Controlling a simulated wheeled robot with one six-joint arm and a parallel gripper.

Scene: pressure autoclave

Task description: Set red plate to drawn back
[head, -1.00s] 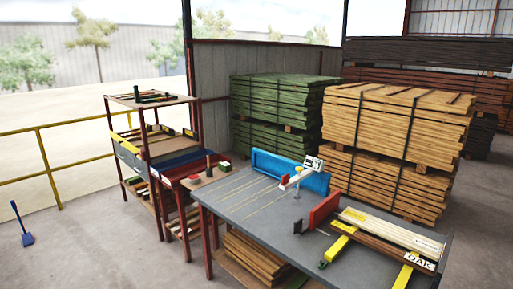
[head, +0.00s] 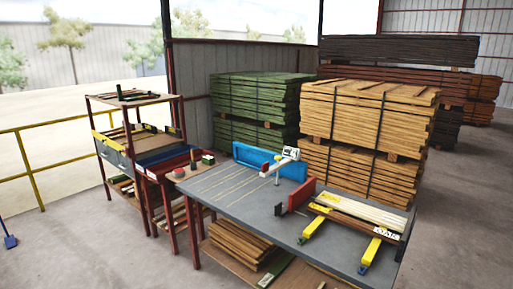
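The red plate (head: 302,194) stands upright on the grey worktable (head: 235,197), at the left end of a small stack of boards (head: 355,213). I cannot tell whether it touches the boards. A small dark part (head: 279,210) sits at its left side. A long blue upright block (head: 252,156) stands behind it to the left, at the table's back edge. A white device on a post (head: 283,160) stands in front of the blue block. Two yellow bars (head: 314,224) (head: 371,252) lie under or beside the boards. My gripper is not in view.
A shelf rack (head: 120,99) and a smaller red-framed bench (head: 150,172) stand left of the table. Tall green (head: 255,95) and tan (head: 370,110) timber stacks stand behind it. A yellow railing (head: 60,163) runs at left. Floor is clear at right (head: 470,200).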

